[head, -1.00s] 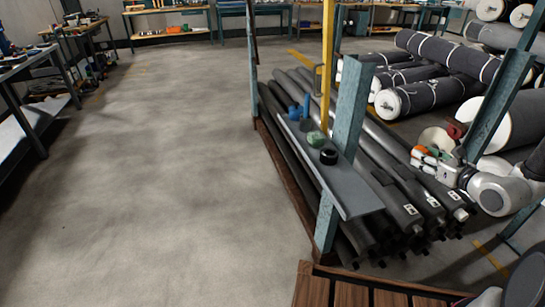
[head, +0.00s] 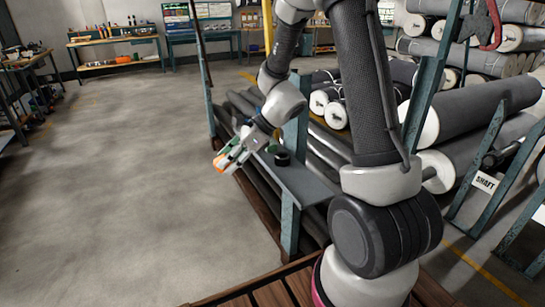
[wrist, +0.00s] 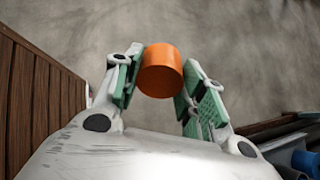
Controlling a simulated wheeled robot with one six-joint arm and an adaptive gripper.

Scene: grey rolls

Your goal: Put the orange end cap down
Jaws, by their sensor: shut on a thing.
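The orange end cap (wrist: 161,70) is a short, smooth orange cylinder held between the two green-padded fingers of my gripper (wrist: 160,88) in the wrist view. In the head view my gripper (head: 230,158) hangs at the left of the narrow grey shelf, and the orange cap (head: 219,164) shows small at its tip. Bare concrete floor lies behind the cap in the wrist view. The cap is off any surface, as far as I can see.
The narrow grey shelf (head: 305,187) on teal posts carries a black ring (head: 283,158) and a green thing (head: 271,148). Dark tubes lie beneath. Large grey rolls (head: 480,110) fill the right. Open concrete floor (head: 120,190) spans the left. Wooden slats (head: 270,291) are in front.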

